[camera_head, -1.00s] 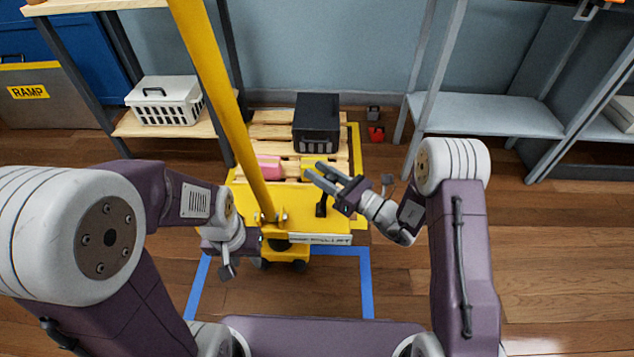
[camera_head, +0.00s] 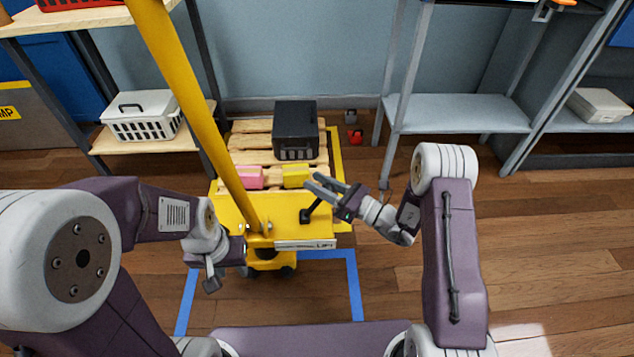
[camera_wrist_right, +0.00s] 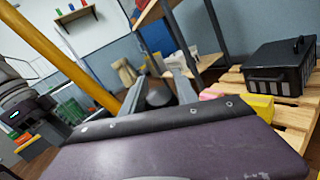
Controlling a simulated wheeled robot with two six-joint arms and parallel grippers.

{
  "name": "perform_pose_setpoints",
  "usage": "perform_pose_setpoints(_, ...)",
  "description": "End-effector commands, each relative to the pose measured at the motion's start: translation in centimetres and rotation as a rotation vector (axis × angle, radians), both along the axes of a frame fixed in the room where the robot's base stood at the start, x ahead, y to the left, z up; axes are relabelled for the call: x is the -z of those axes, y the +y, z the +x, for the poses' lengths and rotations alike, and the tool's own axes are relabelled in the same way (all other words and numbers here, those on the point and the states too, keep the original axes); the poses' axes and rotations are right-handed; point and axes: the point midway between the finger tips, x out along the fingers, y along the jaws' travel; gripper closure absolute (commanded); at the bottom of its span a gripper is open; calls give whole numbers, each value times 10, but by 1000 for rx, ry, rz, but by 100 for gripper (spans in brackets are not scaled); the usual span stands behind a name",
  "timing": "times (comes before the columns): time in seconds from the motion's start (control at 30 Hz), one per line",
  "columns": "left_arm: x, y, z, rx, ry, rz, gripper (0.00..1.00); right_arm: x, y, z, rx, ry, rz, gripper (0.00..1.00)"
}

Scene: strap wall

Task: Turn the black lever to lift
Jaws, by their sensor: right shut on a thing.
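The black lever (camera_head: 312,210) sits on the front panel of the yellow lift truck (camera_head: 283,208), above a label reading LIFT (camera_head: 308,244). Its shaft leans up and to the right. My right gripper (camera_head: 320,188) is shut on the lever's upper end, which its fingers partly hide in the head view. In the right wrist view a dark rounded end (camera_wrist_right: 158,94) shows between the two fingers.
A yellow pole (camera_head: 190,100) rises from the truck between my arms. The wooden pallet (camera_head: 250,142) bears a black crate (camera_head: 296,130), a pink block (camera_head: 249,178) and a yellow block (camera_head: 296,176). Shelves stand at both sides. Blue tape (camera_head: 356,290) marks the floor.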

Motion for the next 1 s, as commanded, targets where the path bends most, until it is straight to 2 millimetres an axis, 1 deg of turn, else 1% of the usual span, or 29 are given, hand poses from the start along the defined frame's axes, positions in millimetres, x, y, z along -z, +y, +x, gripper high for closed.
perform_pose_setpoints(0.03,-1,0,0,0,0,0,64,-6,-4,4,15,-15,5,100)
perform_pose_setpoints(0.13,-1,0,0,0,0,0,64,-6,-4,4,15,-16,6,100)
perform_pose_setpoints(0.17,-1,0,0,0,0,0,64,-6,-4,5,16,-15,5,59)
perform_pose_setpoints(0.2,-1,0,0,0,0,0,64,-6,-4,4,15,-15,5,48)
perform_pose_setpoints(0.23,-1,0,0,0,0,0,64,-5,-4,4,14,-14,5,43)
perform_pose_setpoints(0.47,0,0,0,0,0,0,64,-3,-2,2,9,-8,3,43)
perform_pose_setpoints(0.57,-3,0,0,0,0,0,64,-4,-5,1,9,-5,2,43)
perform_pose_setpoints(0.67,-15,0,0,0,0,0,64,-5,-18,-7,12,-2,3,43)
perform_pose_setpoints(0.8,-32,0,0,0,0,0,64,-3,-46,-25,16,-3,5,43)
perform_pose_setpoints(0.9,-40,0,0,0,0,0,64,0,-62,-36,17,-5,5,43)
perform_pose_setpoints(1.0,-44,0,0,0,0,0,64,3,-73,-43,14,-8,4,43)
